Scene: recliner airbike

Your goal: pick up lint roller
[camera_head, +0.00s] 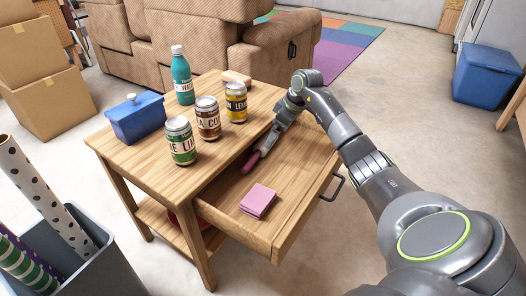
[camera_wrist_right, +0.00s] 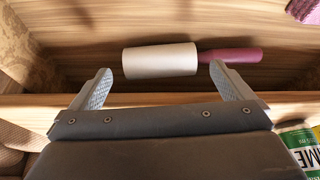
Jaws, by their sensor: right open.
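The lint roller has a white cylinder (camera_wrist_right: 160,60) and a pink handle (camera_wrist_right: 232,55). It lies in the open wooden drawer, and its handle (camera_head: 251,161) also shows in the head view. My right gripper (camera_wrist_right: 162,84) is open and empty in the right wrist view. Its two fingers are spread to either side of the white cylinder's near side, the right fingertip close to the handle. In the head view my right gripper (camera_head: 268,142) is over the back of the drawer and hides most of the roller. My left gripper is not in view.
The drawer (camera_head: 232,228) also holds a pink pad stack (camera_head: 258,200). On the tabletop stand a green can (camera_head: 181,141), a brown can (camera_head: 208,118), a yellow can (camera_head: 236,102), a teal bottle (camera_head: 182,76) and a blue box (camera_head: 135,118), close to my right gripper.

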